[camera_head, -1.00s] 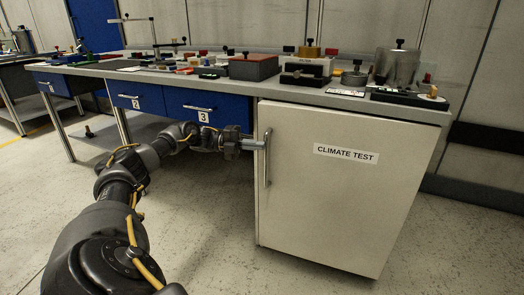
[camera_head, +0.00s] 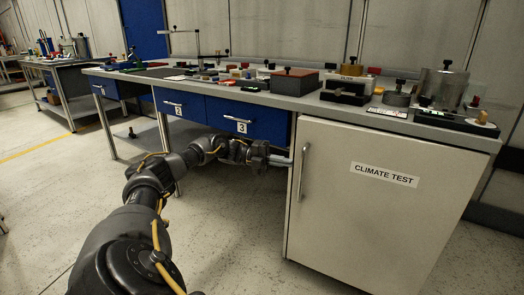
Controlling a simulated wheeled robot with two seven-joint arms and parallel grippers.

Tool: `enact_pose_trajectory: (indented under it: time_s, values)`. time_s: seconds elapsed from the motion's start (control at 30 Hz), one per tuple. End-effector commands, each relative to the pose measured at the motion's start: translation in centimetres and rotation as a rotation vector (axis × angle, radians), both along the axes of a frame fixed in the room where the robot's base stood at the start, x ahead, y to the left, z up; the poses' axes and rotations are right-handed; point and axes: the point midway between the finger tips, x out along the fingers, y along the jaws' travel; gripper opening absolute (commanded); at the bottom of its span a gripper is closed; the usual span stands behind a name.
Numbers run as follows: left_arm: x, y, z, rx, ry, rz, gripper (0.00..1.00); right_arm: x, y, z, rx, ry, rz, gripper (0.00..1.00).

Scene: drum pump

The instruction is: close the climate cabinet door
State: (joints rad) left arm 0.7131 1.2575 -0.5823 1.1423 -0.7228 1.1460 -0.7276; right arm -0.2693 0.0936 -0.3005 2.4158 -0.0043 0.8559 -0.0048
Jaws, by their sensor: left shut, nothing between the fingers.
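The climate cabinet door (camera_head: 375,225) is the white panel labelled "CLIMATE TEST" under the right end of the bench. It looks flush with the cabinet front, and no gap shows along its edges. Its upright metal handle (camera_head: 302,172) is near the door's left edge. My left gripper (camera_head: 284,162) is shut and empty, with its fingertips pointing right at the door's left edge, beside the handle. I cannot tell whether the fingertips touch the door. My right gripper is out of view.
The bench top (camera_head: 290,101) carries boxes, fixtures and a metal cylinder (camera_head: 443,88). Blue drawers (camera_head: 245,118) sit left of the cabinet, above my left forearm. Another bench (camera_head: 62,62) stands at the far left. The floor in front is clear.

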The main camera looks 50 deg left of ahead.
Motion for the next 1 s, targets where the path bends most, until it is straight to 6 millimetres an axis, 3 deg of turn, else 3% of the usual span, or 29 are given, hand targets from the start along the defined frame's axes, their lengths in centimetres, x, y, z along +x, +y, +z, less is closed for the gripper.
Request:
enact_pose_trajectory:
  time_s: [0.8,1.0]
  values:
    - [1.1,7.9,-0.1,-0.007,-0.001,0.008,0.0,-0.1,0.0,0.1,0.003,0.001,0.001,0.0]
    - [1.1,8.8,-0.1,-0.002,0.0,0.004,0.0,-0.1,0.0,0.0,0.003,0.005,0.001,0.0]
